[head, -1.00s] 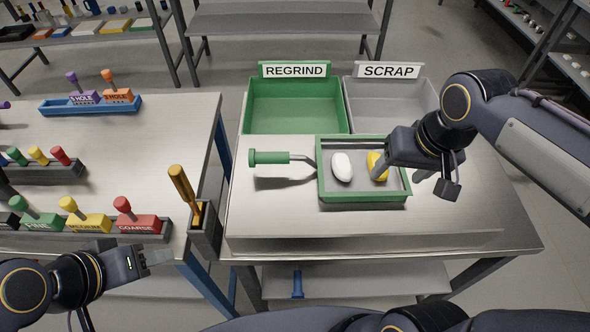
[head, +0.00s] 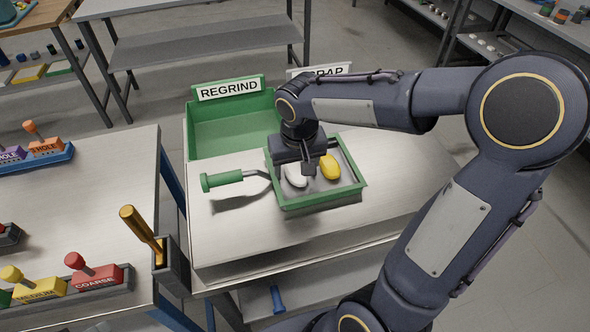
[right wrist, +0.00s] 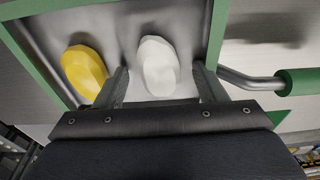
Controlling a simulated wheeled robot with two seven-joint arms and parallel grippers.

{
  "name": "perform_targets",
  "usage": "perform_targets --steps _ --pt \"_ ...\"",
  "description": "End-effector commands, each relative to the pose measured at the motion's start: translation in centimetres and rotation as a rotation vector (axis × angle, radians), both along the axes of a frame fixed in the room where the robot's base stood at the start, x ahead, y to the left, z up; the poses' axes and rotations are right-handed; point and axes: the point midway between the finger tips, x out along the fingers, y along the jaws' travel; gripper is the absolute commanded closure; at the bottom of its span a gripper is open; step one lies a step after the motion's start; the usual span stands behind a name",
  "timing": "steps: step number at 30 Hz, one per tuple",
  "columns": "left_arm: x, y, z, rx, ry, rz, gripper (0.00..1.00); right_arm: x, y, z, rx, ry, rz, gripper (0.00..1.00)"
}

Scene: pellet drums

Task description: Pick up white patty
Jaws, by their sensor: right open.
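The white patty (head: 295,178) lies in the green-rimmed tray (head: 318,202), partly hidden by my right gripper in the head view. My right gripper (head: 296,172) is over it, pointing down and open. In the right wrist view the white patty (right wrist: 158,65) shows between the two open fingers of the right gripper (right wrist: 162,82), with small gaps at both sides. A yellow patty (head: 330,166) lies beside it in the same tray; it also shows in the right wrist view (right wrist: 84,72), just outside one finger. My left gripper is out of the head view.
The tray's green handle (head: 222,179) sticks out to the left over the metal table. Behind stand the green REGRIND bin (head: 222,136) and the SCRAP bin, mostly hidden by my right arm. A dark holder with a yellow-handled tool (head: 140,232) stands at left.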

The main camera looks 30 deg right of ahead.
Motion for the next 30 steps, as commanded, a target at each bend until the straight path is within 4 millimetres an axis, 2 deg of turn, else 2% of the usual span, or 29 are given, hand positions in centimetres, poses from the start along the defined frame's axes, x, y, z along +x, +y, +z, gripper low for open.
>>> perform_targets --steps 6,17,26,30 --pt "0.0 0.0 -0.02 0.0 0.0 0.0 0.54 0.0 -0.01 -0.07 0.0 0.0 0.0 0.37" --pt "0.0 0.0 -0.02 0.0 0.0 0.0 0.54 0.0 -0.01 -0.04 0.0 -0.001 0.0 0.84" --pt "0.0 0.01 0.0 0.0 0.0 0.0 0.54 0.02 -0.02 0.04 0.0 -0.001 0.0 0.85" --pt "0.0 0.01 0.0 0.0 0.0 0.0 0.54 0.07 -0.02 0.7 -0.001 -0.003 -0.001 0.85"
